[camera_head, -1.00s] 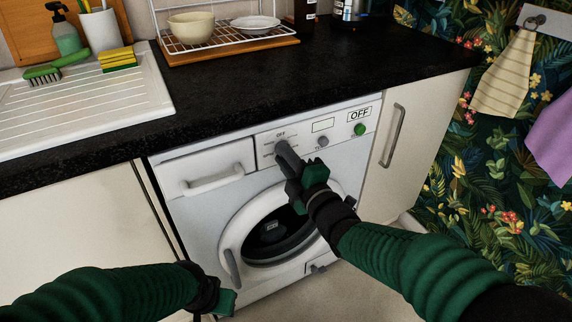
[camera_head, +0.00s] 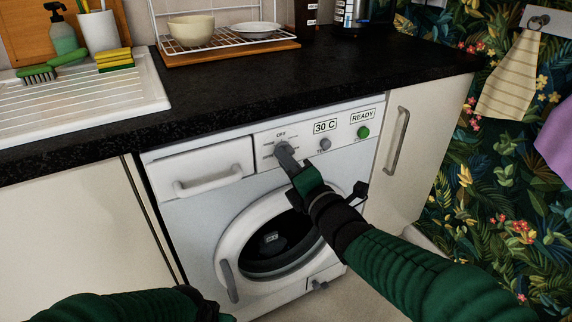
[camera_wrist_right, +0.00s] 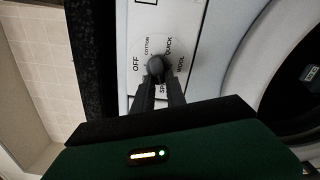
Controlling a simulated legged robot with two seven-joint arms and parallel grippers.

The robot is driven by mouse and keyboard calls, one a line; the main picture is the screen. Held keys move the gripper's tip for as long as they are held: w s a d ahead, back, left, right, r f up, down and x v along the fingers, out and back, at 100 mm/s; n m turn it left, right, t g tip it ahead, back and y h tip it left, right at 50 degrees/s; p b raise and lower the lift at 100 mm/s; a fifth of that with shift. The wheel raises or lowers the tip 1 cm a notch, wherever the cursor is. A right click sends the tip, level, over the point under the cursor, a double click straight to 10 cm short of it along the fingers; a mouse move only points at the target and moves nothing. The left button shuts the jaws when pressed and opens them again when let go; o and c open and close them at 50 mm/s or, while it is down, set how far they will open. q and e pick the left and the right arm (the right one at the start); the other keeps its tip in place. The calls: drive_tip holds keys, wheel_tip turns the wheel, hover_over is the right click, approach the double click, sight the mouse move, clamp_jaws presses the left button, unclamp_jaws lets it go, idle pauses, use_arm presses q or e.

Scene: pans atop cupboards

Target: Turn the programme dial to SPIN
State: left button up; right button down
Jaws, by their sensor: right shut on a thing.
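The washing machine (camera_head: 205,215) has its programme dial on the upper panel, mostly hidden by my right gripper (camera_head: 286,154) in the head view. In the right wrist view the dark dial knob (camera_wrist_right: 155,65) sits between the two fingertips of my right gripper (camera_wrist_right: 157,82), which is shut on it. OFF, COTTON, QUICK and WOOL labels ring the dial; a label starting SP is partly covered by the fingers. The dial's pointer cannot be made out. The panel displays read 30 C (camera_head: 325,127) and READY (camera_head: 362,116). My left gripper is barely in view at the bottom edge.
A smaller grey knob (camera_head: 325,144) and a green button (camera_head: 363,132) lie right of the dial. The round door (camera_head: 232,240) is below, the drawer (camera_head: 205,168) to the left. A black worktop (camera_head: 300,75) overhangs the panel.

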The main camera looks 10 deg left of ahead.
drive_tip(key=shift+s+a+f, duration=0.15)
drive_tip(key=shift+a+f, duration=0.05)
drive_tip(key=shift+f, duration=0.25)
drive_tip(key=c, duration=1.4)
unclamp_jaws()
drive_tip(key=shift+r, duration=0.15)
drive_tip(key=shift+o, duration=0.2)
drive_tip(key=shift+d+r, duration=0.1)
drive_tip(key=v, duration=1.6)
drive_tip(key=shift+s+d, duration=0.2)
drive_tip(key=shift+s, duration=0.1)
